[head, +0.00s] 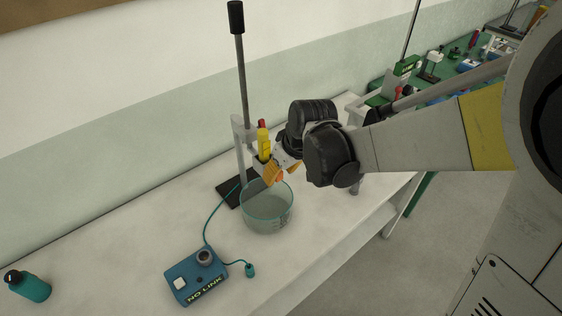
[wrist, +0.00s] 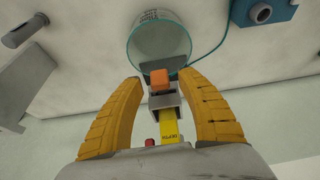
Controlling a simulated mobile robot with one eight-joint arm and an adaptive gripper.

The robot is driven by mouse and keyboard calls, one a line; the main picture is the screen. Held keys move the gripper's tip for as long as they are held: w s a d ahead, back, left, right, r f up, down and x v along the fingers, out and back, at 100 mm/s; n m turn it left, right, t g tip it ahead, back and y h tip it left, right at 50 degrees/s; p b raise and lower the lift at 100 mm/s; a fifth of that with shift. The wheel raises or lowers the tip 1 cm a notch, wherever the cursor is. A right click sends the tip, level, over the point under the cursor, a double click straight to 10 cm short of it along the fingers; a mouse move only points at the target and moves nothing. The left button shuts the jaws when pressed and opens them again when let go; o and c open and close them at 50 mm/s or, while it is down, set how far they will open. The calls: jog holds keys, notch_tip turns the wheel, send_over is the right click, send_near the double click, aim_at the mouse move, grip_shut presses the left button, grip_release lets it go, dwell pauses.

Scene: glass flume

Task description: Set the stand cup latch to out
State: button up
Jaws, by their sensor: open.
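The stand (head: 242,75) is a tall grey pole with a black top on a black base. Its grey cup (wrist: 166,99) holds a yellow lettered device (wrist: 168,127), also visible upright in the head view (head: 263,142). An orange block (wrist: 159,79), apparently the cup latch, sits at the cup's end in the wrist view; its in or out setting cannot be told. My gripper (wrist: 161,85) is open, its yellow fingers either side of the cup and orange block, with visible gaps. In the head view my gripper (head: 283,173) partly hides the cup.
A glass beaker (head: 267,212) stands close below the gripper. A blue box (head: 197,279) marked NO LINK trails a teal cable. A teal bottle (head: 28,286) lies at far left. A red-topped item (wrist: 149,143) is beside the yellow device.

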jog(key=v, duration=1.2)
jog(key=shift+s+d+f, duration=0.1)
jog(key=shift+f, duration=0.15)
jog(key=s+d+f+m+t+h+b, duration=0.2)
jog(key=s+d+f+m+b, duration=0.4)
jog(key=s+d+f+b, duration=0.6)
notch_tip(320, 180, down, 2)
jog(key=shift+s+f+m+t+b, duration=0.15)
jog(key=shift+s+m+t+b, duration=0.2)
jog(key=shift+t+b, duration=0.6)
